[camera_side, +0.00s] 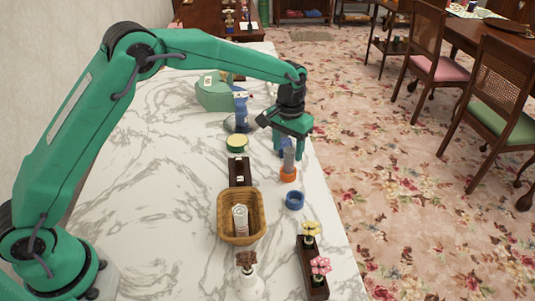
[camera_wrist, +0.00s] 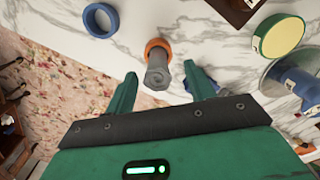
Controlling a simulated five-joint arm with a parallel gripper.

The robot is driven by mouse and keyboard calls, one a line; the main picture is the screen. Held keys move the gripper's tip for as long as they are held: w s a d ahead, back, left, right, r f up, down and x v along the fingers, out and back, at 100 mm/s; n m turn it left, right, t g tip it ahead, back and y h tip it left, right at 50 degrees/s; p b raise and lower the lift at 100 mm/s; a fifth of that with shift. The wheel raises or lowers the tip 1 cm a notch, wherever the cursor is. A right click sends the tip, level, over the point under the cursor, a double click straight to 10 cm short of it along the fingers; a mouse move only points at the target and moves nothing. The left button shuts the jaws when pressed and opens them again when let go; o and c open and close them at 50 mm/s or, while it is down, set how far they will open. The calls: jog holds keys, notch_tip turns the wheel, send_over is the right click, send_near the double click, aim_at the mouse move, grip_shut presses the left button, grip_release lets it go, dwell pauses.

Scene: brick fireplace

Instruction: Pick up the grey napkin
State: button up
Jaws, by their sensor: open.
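My gripper (camera_side: 290,150) is open and points down at the roll, with one finger to each side in the wrist view (camera_wrist: 161,76). I cannot tell whether a finger touches the roll. Part of the roll is hidden by my gripper in the side view.
A blue ring (camera_side: 295,200), a wicker basket (camera_side: 222,222) holding a pale roll, and a dark tray (camera_side: 239,172) stand nearer the side camera. A yellow-topped green tin (camera_side: 237,143) is to the left. The counter edge and carpeted floor (camera_side: 400,200) lie right.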

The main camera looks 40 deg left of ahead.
aim_at(289, 161)
jog(key=shift+d+f, duration=0.2)
jog(key=shift+f, duration=2.4)
jog(key=c, duration=1)
